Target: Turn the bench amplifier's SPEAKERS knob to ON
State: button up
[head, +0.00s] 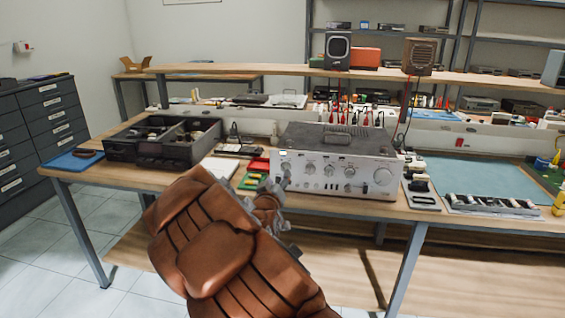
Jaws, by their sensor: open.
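The bench amplifier (336,159) is a silver-fronted box with a dark grey top and a black handle, standing on the wooden workbench. Its front carries several round knobs, a large one (382,177) at the right and smaller ones such as this knob (329,170) in the middle. The labels are too small to read, so I cannot tell which is the SPEAKERS knob or where it points. My gripper (284,184) is open at the left end of the front panel. My brown arm hides the lower left; I cannot tell whether the fingertips touch a knob.
An open black case (163,143) stands to the left on the bench (120,178). A green-and-yellow item (250,181) lies left of the amplifier. A small grey device (421,196) and a teal mat (480,177) lie to the right. Speakers (338,50) stand on the shelf above.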

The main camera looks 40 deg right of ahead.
aim_at(283, 167)
jog(key=shift+p+x, duration=0.5)
jog(key=shift+x, duration=3.4)
jog(key=shift+c, duration=0.2)
grip_shut()
jog(key=shift+f, duration=0.1)
